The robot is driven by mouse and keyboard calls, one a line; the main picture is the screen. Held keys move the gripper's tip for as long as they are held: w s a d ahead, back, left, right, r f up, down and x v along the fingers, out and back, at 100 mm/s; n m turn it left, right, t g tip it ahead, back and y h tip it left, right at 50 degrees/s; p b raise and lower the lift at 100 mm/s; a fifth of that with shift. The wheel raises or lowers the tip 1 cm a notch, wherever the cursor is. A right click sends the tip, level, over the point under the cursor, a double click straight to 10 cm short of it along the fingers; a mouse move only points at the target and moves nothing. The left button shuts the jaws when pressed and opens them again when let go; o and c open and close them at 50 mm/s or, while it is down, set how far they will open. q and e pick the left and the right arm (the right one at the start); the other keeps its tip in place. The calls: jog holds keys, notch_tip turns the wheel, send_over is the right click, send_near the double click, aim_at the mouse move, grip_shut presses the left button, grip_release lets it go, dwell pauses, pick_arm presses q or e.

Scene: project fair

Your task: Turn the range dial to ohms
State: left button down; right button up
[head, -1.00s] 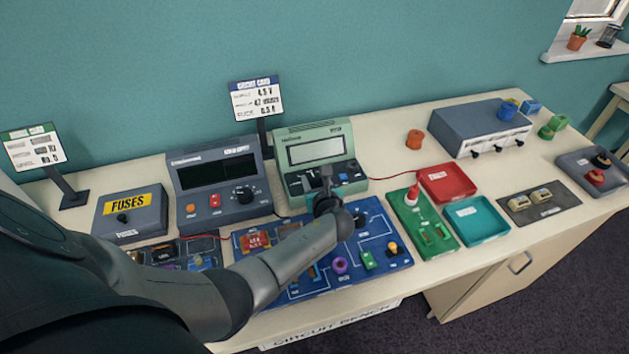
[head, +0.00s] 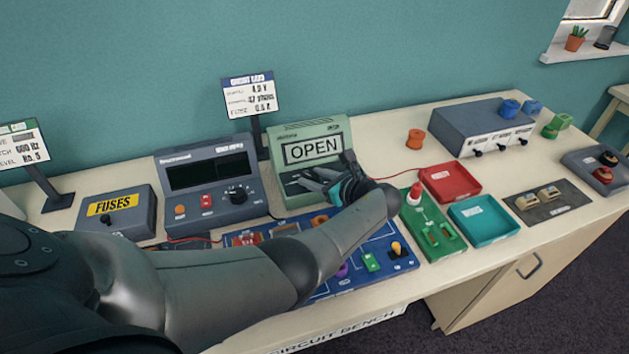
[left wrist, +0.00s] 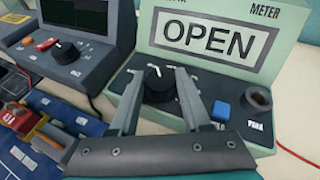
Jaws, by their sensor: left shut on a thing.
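The green meter (head: 312,150) stands at the back of the bench, and its screen reads OPEN. It also fills the upper right of the left wrist view (left wrist: 222,75). Its black range dial (left wrist: 160,84) sits on the sloped panel below the screen, among small white marks too small to read. My left gripper (left wrist: 160,76) has one finger on each side of the dial and is shut on it. In the head view my left gripper (head: 322,178) is tilted over the panel and hides the dial. My right gripper is not in view.
A grey power supply (head: 207,183) with its own black knob stands left of the meter. A blue circuit board (head: 330,288) lies in front, partly under my left arm. A blue button (left wrist: 221,111) and a round dark socket (left wrist: 257,98) are right of the dial.

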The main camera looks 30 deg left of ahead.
pick_arm(q)
jog(key=shift+c, duration=1.8)
grip_release()
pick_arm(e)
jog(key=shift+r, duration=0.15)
